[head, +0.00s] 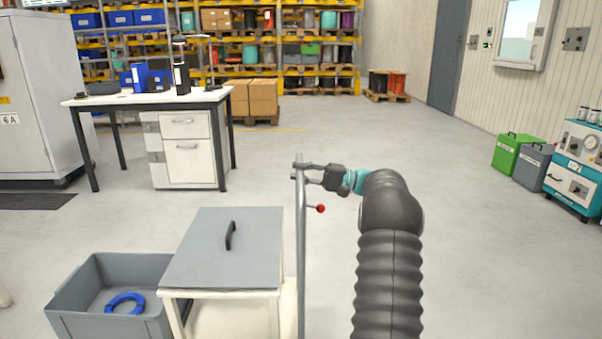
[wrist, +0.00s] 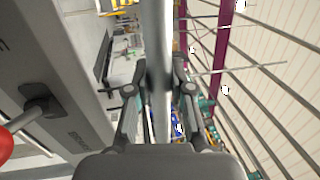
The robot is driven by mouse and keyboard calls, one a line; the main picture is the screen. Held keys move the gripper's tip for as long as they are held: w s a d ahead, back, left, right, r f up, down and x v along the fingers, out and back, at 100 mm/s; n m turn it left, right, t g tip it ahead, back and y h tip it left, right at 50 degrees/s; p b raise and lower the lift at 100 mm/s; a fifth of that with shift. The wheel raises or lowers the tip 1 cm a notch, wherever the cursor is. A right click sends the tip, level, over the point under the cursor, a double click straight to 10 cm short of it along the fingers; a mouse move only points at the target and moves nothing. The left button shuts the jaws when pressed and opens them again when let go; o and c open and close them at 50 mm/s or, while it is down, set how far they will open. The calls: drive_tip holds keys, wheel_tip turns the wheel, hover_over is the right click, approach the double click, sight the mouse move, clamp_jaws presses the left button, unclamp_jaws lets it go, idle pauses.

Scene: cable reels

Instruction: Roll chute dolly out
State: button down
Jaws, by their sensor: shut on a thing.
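A low white dolly (head: 190,292) with a flat grey top (head: 222,260) and a black handle (head: 230,235) stands at the bottom centre of the head view. An upright grey metal post (head: 301,255) rises along its right side, with a red-knobbed lever (head: 320,208). The red knob (wrist: 4,143) also shows at the left edge of the wrist view. My gripper (head: 306,173) is shut on the upper end of the post. In the wrist view the fingers lie on both sides of the post (wrist: 156,40). The dolly's wheels are not visible.
A grey bin (head: 75,310) with a blue ring (head: 125,303) sits left of the dolly. A white workbench (head: 150,98) and a grey cabinet (head: 40,100) stand behind at left. Green (head: 513,153) and teal equipment (head: 575,168) lines the right. The floor between is open.

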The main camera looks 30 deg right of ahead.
drive_tip(key=shift+s+d, duration=0.1)
drive_tip(key=shift+d, duration=0.1)
drive_tip(key=c, duration=1)
unclamp_jaws()
drive_tip(key=shift+s+d, duration=0.1)
drive_tip(key=shift+d, duration=0.15)
drive_tip(key=shift+a, duration=0.2)
drive_tip(key=v, duration=1.2)
drive_tip(key=shift+f, duration=0.1)
drive_tip(key=shift+a, duration=0.1)
